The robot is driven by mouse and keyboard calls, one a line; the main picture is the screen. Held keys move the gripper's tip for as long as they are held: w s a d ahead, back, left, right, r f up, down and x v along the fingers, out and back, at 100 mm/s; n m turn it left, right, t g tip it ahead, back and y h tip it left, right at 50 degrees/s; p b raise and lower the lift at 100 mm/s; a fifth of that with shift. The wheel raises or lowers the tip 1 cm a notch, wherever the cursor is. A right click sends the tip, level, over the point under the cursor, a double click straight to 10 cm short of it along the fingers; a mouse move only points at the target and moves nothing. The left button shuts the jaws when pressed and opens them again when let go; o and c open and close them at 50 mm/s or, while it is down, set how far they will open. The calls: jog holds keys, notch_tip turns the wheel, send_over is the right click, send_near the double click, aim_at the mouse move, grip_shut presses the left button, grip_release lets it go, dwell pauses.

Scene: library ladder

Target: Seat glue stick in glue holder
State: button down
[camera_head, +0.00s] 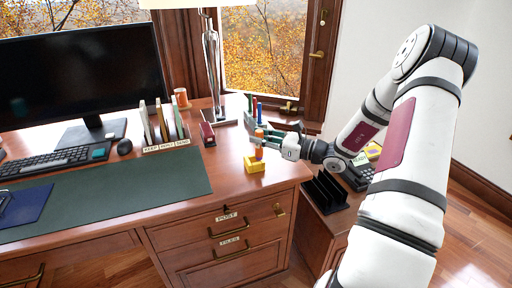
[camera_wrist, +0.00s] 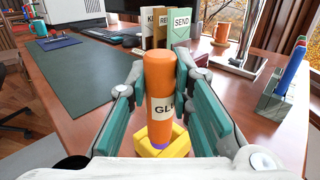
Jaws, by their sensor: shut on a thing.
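The glue stick (camera_wrist: 160,80) is an orange cylinder with a white label and a purple lower end. In the wrist view it stands roughly upright between the teal fingers of my gripper (camera_wrist: 161,68), which is shut on it. The yellow glue holder (camera_wrist: 176,141) is a small block directly below the stick. In the head view the holder (camera_head: 255,166) sits near the desk's right front edge, with the orange stick (camera_head: 259,153) just over it. I cannot tell whether the stick's lower end is inside the holder or just above it.
A sorter with labelled cards (camera_head: 165,135) stands at the back, near a small dark red box (camera_head: 207,134). A lamp (camera_head: 212,70) and a pen holder (camera_wrist: 279,101) with upright pens are behind and to the right. A green desk mat (camera_head: 120,198) covers the left.

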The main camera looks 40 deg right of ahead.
jog(key=shift+w+a+f+b, duration=0.15)
jog(key=shift+w+f, duration=0.2)
jog(key=shift+f, duration=0.25)
jog(key=shift+w+f+b, duration=0.2)
jog(key=shift+w+f, duration=0.1)
jog(key=shift+f, duration=0.35)
jog(key=shift+w+a+f+b, duration=0.15)
jog(key=shift+w+f, duration=0.2)
jog(key=shift+f, duration=0.25)
jog(key=shift+d, duration=0.1)
jog(key=shift+f, duration=0.2)
jog(key=c, duration=1.4)
grip_release()
jog(key=shift+c, duration=0.2)
